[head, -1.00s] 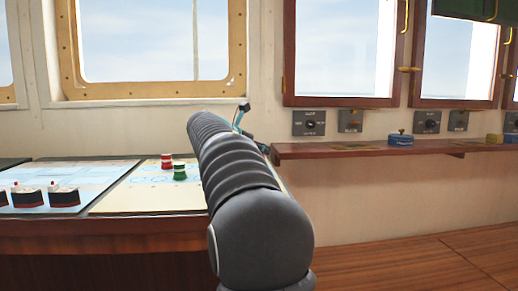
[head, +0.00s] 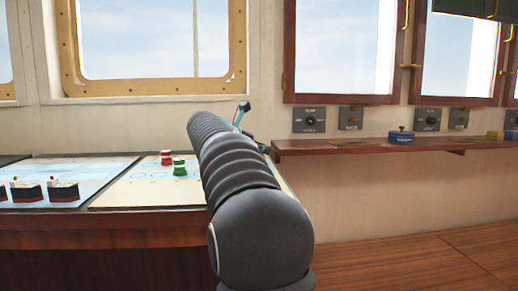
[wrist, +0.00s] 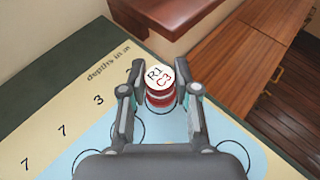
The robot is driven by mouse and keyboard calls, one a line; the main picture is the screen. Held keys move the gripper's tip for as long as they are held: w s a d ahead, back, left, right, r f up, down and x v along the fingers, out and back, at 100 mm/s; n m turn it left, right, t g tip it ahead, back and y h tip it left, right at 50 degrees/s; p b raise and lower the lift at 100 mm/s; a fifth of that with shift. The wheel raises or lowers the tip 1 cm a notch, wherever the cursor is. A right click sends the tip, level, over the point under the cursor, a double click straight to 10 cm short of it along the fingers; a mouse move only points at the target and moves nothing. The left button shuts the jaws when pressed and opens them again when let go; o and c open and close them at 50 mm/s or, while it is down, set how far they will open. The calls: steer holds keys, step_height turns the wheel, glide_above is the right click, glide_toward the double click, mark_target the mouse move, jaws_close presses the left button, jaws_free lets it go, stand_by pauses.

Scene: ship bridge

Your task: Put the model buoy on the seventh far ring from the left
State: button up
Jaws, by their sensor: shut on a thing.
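My gripper (wrist: 160,92) is shut on the model buoy (wrist: 159,84) in the wrist view. The buoy is red and white, with a round white top bearing dark and red letters. It is over the chart (wrist: 60,125); I cannot tell whether it touches it. Drawn rings show beside and below it: one near the left finger (wrist: 126,128) and one at lower right (wrist: 236,152). In the head view my arm hides the held buoy and most of the gripper; part of the gripper (head: 240,112) shows past it. I cannot tell which ring is seventh.
A red buoy (head: 166,157) and a green buoy (head: 180,168) stand on the chart in the head view. Ship models (head: 64,189) are at left. A wooden ledge (head: 350,148) juts from the wall at right, close beyond my gripper.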

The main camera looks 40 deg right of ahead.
steer(key=shift+f, duration=0.3)
steer(key=o, duration=1)
steer(key=shift+r, duration=0.1)
step_height(320, 180, up, 10)
steer(key=shift+f, duration=0.1)
